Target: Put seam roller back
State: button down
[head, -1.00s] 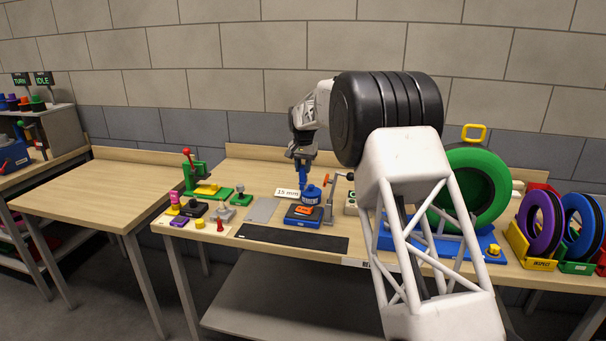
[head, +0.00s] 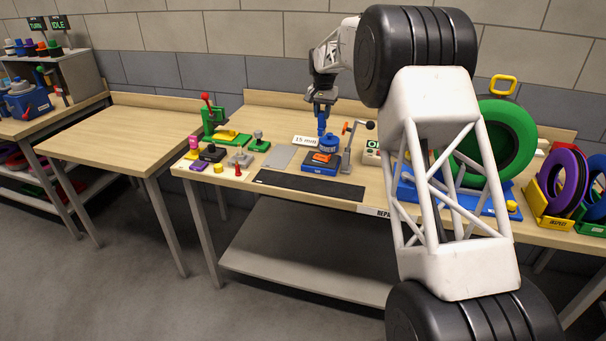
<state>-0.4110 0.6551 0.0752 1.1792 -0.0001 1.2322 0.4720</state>
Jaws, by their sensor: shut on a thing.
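My gripper (head: 322,108) points down over the repair bench, just behind the blue cement can (head: 329,144). It is shut on a slim blue upright piece (head: 322,124), which I take to be the seam roller's handle. Its lower end is hidden by or merges with the can, so I cannot make out the roller wheel or tell whether it touches anything. The can stands on a dark blue base with an orange piece (head: 322,157) in front. A white "15 mm" sign (head: 305,140) stands just left of the gripper.
A metal stand with a crank (head: 349,147) is close on the right. A black strip (head: 308,186) lies along the front edge. A green press (head: 216,124) and several small coloured tools stand left. A green-rimmed tyre (head: 497,140) is right. My arm hides part of the bench.

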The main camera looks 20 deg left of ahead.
jog(key=shift+s, duration=0.1)
jog(key=s+a+f, duration=0.1)
jog(key=s+a, duration=0.1)
jog(key=s, duration=0.5)
jog(key=s+a+f, duration=0.2)
jog(key=s, duration=0.5)
jog(key=shift+a+n, duration=0.4)
jog(key=shift+f, duration=0.15)
notch_tip(320, 180, down, 7)
jog(key=shift+f, duration=0.15)
jog(key=shift+f, duration=0.65)
dwell(0.8)
jog(key=c, duration=1.2)
grip_release()
jog(key=shift+o, duration=0.3)
jog(key=o, duration=0.5)
